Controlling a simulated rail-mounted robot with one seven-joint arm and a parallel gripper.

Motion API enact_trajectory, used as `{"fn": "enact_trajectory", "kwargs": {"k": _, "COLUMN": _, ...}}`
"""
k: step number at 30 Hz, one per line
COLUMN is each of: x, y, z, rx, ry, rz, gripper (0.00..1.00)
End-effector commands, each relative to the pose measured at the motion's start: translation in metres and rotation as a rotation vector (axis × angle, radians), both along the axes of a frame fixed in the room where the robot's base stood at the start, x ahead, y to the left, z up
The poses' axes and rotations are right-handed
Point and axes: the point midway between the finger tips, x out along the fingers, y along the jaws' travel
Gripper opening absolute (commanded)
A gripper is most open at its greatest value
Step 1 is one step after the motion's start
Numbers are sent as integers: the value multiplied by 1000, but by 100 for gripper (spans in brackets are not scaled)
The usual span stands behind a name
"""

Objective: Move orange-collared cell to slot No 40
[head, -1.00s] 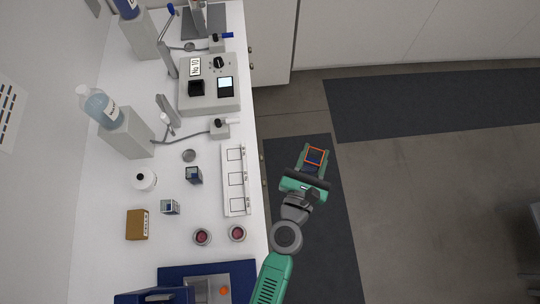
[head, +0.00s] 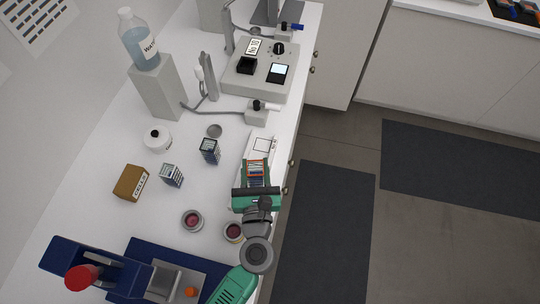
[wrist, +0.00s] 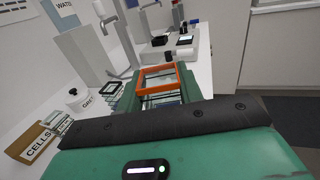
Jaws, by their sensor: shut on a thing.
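My gripper (head: 257,178) is shut on the orange-collared cell (head: 257,167), a clear cell with an orange frame around its top. It sits between the green fingers in the wrist view too (wrist: 158,76). Its lower part is hidden by the gripper. In the head view, the gripper overlaps the white slotted strip (head: 267,137) along the bench's right edge and hides most of its slots. A grey instrument (head: 259,88) with a black square well (head: 247,65) and a numbered label stands farther back.
Two round pots with dark red contents (head: 192,220) (head: 234,232) are nearer. A water bottle stands on a grey block (head: 160,88).

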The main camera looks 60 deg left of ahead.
Motion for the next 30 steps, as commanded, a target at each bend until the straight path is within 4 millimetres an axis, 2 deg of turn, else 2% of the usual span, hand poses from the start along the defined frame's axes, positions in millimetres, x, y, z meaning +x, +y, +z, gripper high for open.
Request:
{"fn": "enact_trajectory", "kwargs": {"k": 1, "x": -11, "y": 7, "z": -12, "rx": 2, "ry": -3, "rz": 39, "gripper": 12}}
{"fn": "enact_trajectory", "kwargs": {"k": 4, "x": -24, "y": 15, "z": -13, "rx": 4, "ry": -6, "rz": 89, "gripper": 12}}
{"fn": "enact_trajectory", "kwargs": {"k": 9, "x": -27, "y": 20, "z": -12, "rx": 5, "ry": -7, "rz": 104, "gripper": 12}}
{"fn": "enact_trajectory", "kwargs": {"k": 11, "x": -20, "y": 27, "z": -12, "rx": 6, "ry": -7, "rz": 105, "gripper": 12}}
{"fn": "enact_trajectory", "kwargs": {"k": 21, "x": 51, "y": 104, "z": -23, "rx": 5, "ry": -9, "rz": 103, "gripper": 12}}
{"fn": "enact_trajectory", "kwargs": {"k": 24, "x": 65, "y": 120, "z": -25, "rx": 6, "ry": -7, "rz": 103, "gripper": 12}}
{"fn": "enact_trajectory", "kwargs": {"k": 30, "x": 75, "y": 130, "z": -26, "rx": 4, "ry": -6, "rz": 100, "gripper": 12}}
